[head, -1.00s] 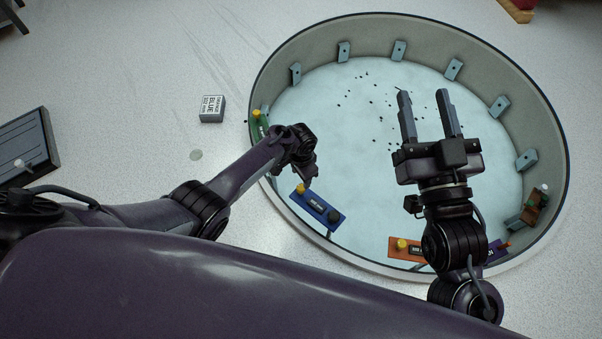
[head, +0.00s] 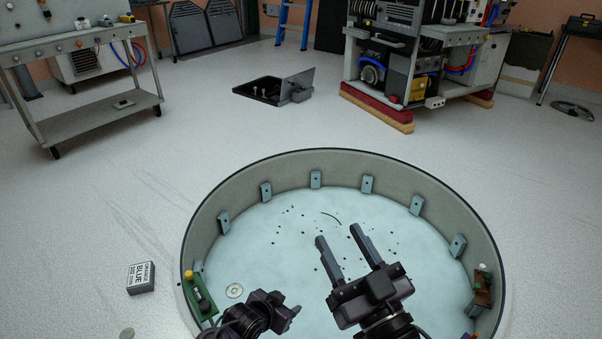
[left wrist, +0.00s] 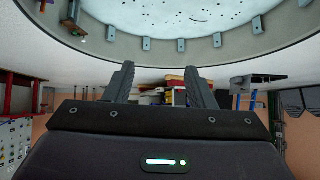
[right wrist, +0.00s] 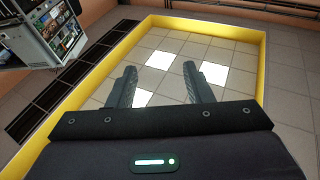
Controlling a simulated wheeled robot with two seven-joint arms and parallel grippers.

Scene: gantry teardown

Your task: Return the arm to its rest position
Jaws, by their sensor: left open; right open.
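My left gripper (head: 292,310) is low in the head view, over the left part of the round pit, seen edge-on. In the left wrist view its two fingers (left wrist: 160,68) stand apart with nothing between them. My right gripper (head: 338,234) is over the middle of the pit, fingers apart and pointing up and slightly left. It also shows open and empty in the right wrist view (right wrist: 159,68), which faces ceiling panels inside a yellow frame. Most of both arms is below the head view.
The round pit (head: 225,199) has a grey wall with several small brackets and dark specks on its pale floor. A green block (head: 199,297) with a yellow knob sits at its left edge. A labelled box (head: 141,278) lies left of it. A cart (head: 95,117) and workbench (head: 420,50) stand behind.

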